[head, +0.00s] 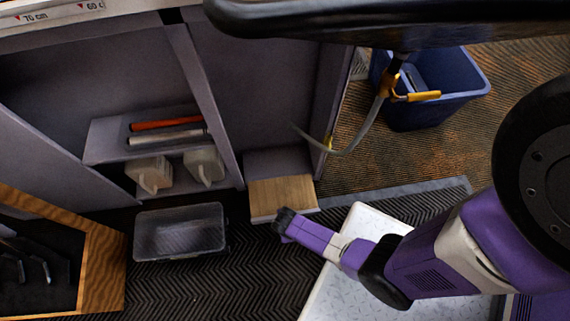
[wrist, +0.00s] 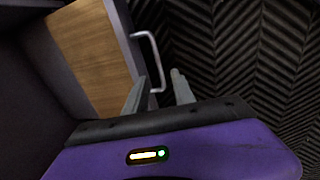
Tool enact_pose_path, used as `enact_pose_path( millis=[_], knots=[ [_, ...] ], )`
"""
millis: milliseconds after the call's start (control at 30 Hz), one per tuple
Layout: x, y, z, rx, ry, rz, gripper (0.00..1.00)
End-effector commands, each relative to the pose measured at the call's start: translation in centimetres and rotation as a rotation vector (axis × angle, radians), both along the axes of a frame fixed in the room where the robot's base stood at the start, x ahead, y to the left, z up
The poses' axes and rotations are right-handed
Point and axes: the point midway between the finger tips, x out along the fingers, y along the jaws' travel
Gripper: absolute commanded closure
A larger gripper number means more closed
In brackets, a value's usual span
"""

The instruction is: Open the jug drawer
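A low drawer-like unit with a wood-coloured panel (head: 283,192) and a pale front edge stands out at the foot of the cabinet. In the wrist view its wood panel (wrist: 92,50) lies at the left, behind a grey front with a pale bar handle (wrist: 151,52). My gripper (wrist: 160,78) is open, its two fingers apart near the handle's lower end. That end shows between the fingers; I cannot tell whether they touch it. In the head view my gripper (head: 283,218) is just in front of the unit's front edge.
Two pale jugs (head: 150,173) stand in the cabinet's lower shelf. A clear bin (head: 180,231) sits on the dark ribbed mat left of the unit. A wooden-edged case (head: 102,270) is at the lower left. A blue bin (head: 440,90) stands at the upper right.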

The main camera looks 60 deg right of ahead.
Motion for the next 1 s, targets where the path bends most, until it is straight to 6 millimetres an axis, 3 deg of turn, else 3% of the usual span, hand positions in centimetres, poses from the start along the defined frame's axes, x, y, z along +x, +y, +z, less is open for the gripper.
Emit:
enact_pose_path(
  millis=[100,300,1000],
  knots=[
    [-0.2,0.3,2.1,0.0,-0.001,0.001,0.69],
    [-0.4,0.5,3.4,0.0,0.0,0.0,0.69],
    [-0.3,0.5,3.5,0.001,-0.003,-0.011,0.69]
  ],
)
